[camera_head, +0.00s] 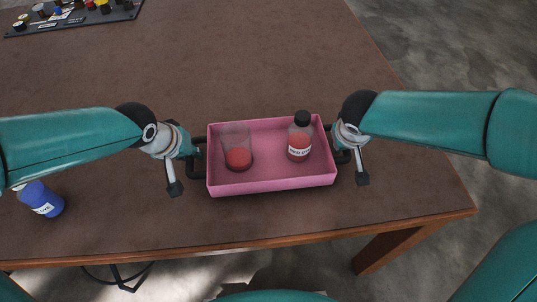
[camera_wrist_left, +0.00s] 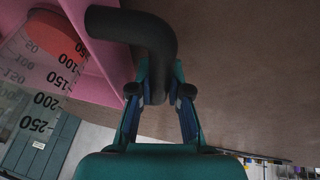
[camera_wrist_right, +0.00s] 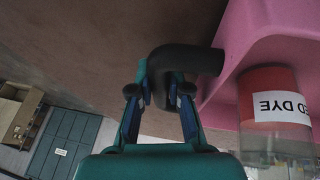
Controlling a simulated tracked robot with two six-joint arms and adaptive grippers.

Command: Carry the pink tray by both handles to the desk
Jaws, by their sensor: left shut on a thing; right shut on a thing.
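The pink tray (camera_head: 272,187) is level over the brown desk (camera_head: 250,60), near its front edge; I cannot tell whether it touches the top. It holds a clear beaker (camera_head: 236,140) with red contents and an upright, black-capped red dye bottle (camera_head: 300,138). My left gripper (camera_head: 190,153) is shut on the tray's left dark handle, which shows in the left wrist view (camera_wrist_left: 140,30). My right gripper (camera_head: 341,150) is shut on the right dark handle, seen in the right wrist view (camera_wrist_right: 195,58).
A blue labelled bottle (camera_head: 40,199) is on the left, partly behind my left arm. A dark rack (camera_head: 75,17) with several small coloured items lies at the far left. The desk behind the tray is clear. Its right edge borders grey floor (camera_head: 440,40).

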